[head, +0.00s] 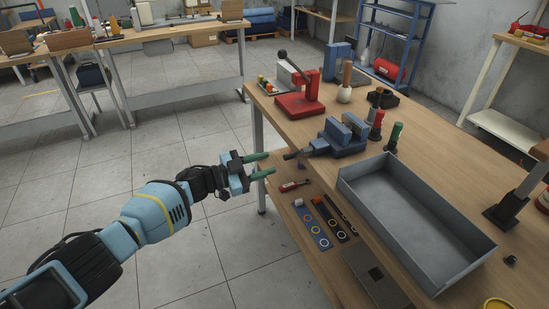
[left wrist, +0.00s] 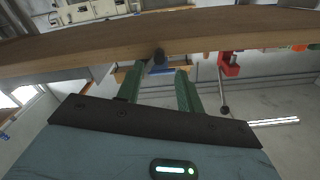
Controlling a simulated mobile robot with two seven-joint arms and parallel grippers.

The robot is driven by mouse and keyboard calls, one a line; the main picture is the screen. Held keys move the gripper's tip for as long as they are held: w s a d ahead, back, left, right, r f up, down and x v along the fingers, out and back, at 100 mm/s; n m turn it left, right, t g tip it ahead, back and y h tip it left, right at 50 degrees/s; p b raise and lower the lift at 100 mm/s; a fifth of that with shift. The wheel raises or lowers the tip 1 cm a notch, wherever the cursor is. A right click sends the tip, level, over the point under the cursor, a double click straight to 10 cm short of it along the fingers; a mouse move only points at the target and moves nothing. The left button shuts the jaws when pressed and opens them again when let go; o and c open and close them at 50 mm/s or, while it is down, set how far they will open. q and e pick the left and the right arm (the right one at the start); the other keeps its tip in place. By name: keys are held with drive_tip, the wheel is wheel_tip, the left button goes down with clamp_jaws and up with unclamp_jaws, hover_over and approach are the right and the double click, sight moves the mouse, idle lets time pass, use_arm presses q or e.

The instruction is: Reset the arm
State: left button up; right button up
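My left gripper (head: 268,163) is off the left edge of the wooden workbench (head: 307,130). Its two green fingers are apart, with nothing between them that I can make out. The fingers point right, toward the blue vise (head: 345,137), and its dark handle end lies just beyond the tips. In the left wrist view the green fingers (left wrist: 159,88) are also spread, with a dark round knob (left wrist: 158,57) past the tips near the bench edge. My left arm reaches in from the lower left, nearly stretched out. My right gripper does not show.
A grey open tray (head: 360,196) stands on the bench, empty. A red press (head: 299,103) stands behind the vise. A lower shelf (head: 290,222) holds a red tool and strips with rings. Floor left of the bench is clear.

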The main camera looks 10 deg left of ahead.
use_arm(q)
drive_tip(key=shift+v, duration=0.8)
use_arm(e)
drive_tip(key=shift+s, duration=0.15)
use_arm(q)
drive_tip(key=shift+s, duration=0.1)
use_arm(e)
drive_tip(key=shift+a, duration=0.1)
